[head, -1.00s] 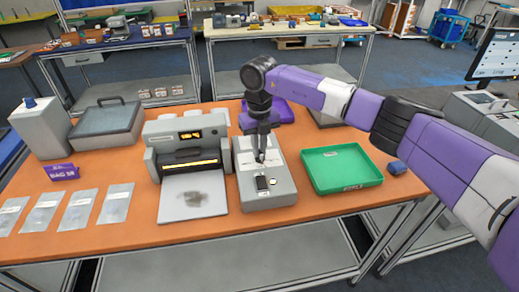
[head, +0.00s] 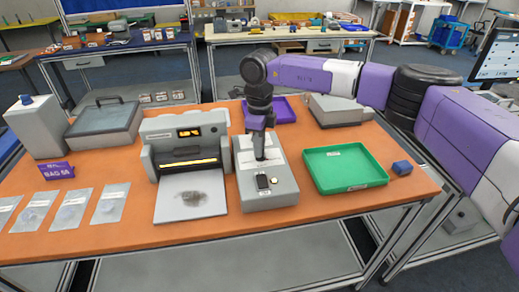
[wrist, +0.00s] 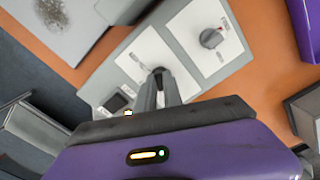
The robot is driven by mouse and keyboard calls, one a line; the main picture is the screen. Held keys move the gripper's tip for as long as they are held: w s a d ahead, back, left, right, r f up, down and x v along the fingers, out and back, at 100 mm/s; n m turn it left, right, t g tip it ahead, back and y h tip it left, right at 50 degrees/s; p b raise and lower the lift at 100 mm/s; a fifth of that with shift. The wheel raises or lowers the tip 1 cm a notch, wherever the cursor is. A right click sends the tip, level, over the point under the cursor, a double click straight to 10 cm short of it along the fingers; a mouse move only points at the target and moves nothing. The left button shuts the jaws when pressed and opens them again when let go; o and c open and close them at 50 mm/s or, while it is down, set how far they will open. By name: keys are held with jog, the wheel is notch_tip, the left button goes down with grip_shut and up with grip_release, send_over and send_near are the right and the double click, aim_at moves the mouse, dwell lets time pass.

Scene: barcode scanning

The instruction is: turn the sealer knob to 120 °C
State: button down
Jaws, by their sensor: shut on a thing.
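The grey control box (head: 282,190) stands on the orange table beside the sealer (head: 176,143), which has a small lit display too small to read. In the wrist view, the box carries two white dial panels, each with a dark knob. My gripper (wrist: 160,90) is shut on the nearer knob (wrist: 158,71), which the fingers mostly hide; its pointer and scale cannot be read. The other knob (wrist: 211,38) stands free on the farther panel. In the head view, my gripper (head: 260,156) reaches down onto the box top and hides the knob.
A green tray (head: 344,184) and a small blue block (head: 402,168) lie to the right. A purple tray (head: 284,114) is behind the gripper. Clear sachets (head: 110,204) lie at the left, near a purple sign (head: 58,171). A black-faced item (head: 263,182) sits at the box front.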

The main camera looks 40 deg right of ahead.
jog(key=shift+n, duration=0.7)
jog(key=c, duration=1.5)
grip_release()
jog(key=shift+r, duration=0.1)
notch_tip(320, 180, up, 8)
jog(key=shift+f+b, duration=0.15)
jog(key=shift+b, duration=0.7)
jog(key=shift+w, duration=0.1)
